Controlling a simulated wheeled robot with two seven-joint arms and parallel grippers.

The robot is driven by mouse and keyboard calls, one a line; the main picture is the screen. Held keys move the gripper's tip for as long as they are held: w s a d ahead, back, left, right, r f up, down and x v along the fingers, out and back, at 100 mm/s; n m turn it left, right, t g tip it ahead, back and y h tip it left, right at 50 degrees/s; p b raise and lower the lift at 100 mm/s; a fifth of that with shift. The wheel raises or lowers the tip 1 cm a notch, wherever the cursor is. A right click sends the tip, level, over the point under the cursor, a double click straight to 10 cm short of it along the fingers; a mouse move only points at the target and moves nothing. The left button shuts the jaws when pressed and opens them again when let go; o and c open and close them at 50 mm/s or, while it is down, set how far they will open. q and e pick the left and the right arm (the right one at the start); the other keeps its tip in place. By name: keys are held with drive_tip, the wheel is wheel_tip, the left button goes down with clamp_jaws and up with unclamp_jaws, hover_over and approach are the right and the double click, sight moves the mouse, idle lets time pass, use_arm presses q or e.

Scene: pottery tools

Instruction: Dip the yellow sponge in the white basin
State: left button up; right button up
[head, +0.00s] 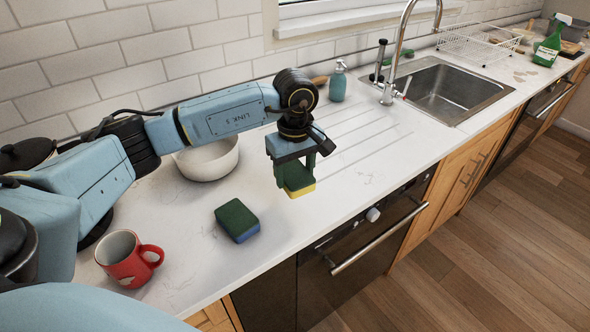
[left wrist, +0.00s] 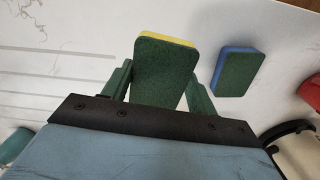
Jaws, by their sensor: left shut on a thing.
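The yellow sponge (head: 299,189) has a green top and a yellow underside. My left gripper (head: 296,172) is shut on it, pointing down near the counter's front edge; whether the sponge touches the counter I cannot tell. In the left wrist view the sponge (left wrist: 165,72) sits between the two green fingers. The white basin (head: 208,161) stands on the counter to the left of the gripper, partly hidden behind my left arm. Its rim also shows at the lower right of the left wrist view (left wrist: 300,155). My right gripper is in neither view.
A blue sponge with a green top (head: 237,219) lies on the counter left of the gripper. A red mug (head: 127,260) stands at the front left. A teal soap bottle (head: 338,82) and the sink (head: 447,90) are farther back. The ridged drainer is clear.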

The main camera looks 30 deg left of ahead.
use_arm(q)
drive_tip(key=b, duration=0.4)
hover_over(295, 202)
drive_tip(key=shift+f, duration=2.65)
drive_tip(key=shift+s+f+b, duration=0.1)
drive_tip(key=shift+f+b, duration=0.3)
drive_tip(key=shift+f, duration=0.25)
drive_tip(key=o, duration=0.3)
drive_tip(key=shift+o, duration=0.2)
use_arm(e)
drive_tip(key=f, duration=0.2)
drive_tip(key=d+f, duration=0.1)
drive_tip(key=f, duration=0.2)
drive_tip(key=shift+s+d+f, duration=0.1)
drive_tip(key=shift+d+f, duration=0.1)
use_arm(q)
drive_tip(key=shift+r, duration=0.2)
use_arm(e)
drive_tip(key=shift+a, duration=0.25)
use_arm(q)
drive_tip(key=shift+c, duration=0.2)
drive_tip(key=c, duration=0.3)
